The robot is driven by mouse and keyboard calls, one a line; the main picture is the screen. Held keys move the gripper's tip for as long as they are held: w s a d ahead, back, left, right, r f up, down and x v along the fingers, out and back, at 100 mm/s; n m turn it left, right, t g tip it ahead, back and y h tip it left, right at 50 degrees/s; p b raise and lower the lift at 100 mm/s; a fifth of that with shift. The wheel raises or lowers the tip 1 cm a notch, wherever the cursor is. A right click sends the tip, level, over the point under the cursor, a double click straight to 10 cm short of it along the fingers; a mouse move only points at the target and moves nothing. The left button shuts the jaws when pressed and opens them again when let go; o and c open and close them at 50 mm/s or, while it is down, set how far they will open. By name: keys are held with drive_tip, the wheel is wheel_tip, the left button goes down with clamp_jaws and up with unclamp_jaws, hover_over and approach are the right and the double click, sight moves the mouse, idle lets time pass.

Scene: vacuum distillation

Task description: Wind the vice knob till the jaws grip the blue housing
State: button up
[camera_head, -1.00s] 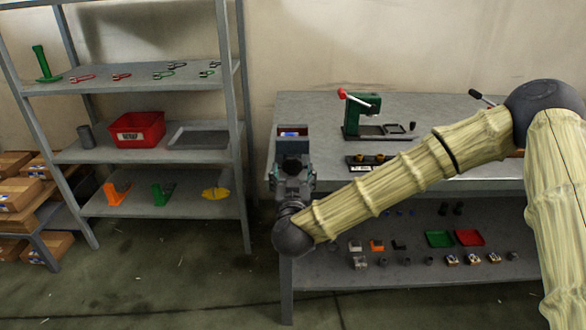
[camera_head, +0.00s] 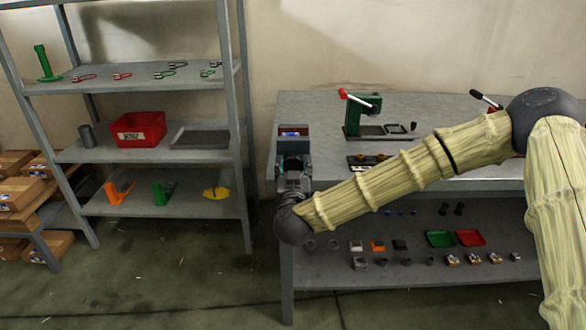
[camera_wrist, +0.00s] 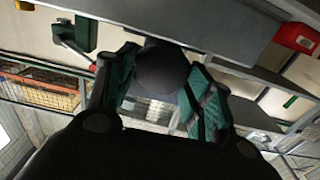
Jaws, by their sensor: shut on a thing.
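The vice (camera_head: 294,145) stands at the left end of the workbench in the head view, with the blue housing (camera_head: 291,133) showing as a small blue and white patch at its top. In the wrist view a dark round knob (camera_wrist: 162,70) sits between the two teal fingers of my gripper (camera_wrist: 160,88), which is shut on it. In the head view my gripper (camera_head: 293,168) is at the near side of the vice and hides the knob. Whether the jaws touch the housing cannot be told.
A green press (camera_head: 362,115) with a red-tipped lever stands to the right on the workbench (camera_head: 430,105). My forearm crosses the bench front. Shelving with a red bin (camera_head: 138,128) stands left, across a floor gap.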

drive_tip(key=shift+r+m, duration=0.1)
drive_tip(key=shift+m, duration=0.4)
drive_tip(key=shift+d+m, duration=0.15)
drive_tip(key=shift+m, duration=0.85)
drive_tip(key=o, duration=1)
drive_tip(key=s, duration=1.2)
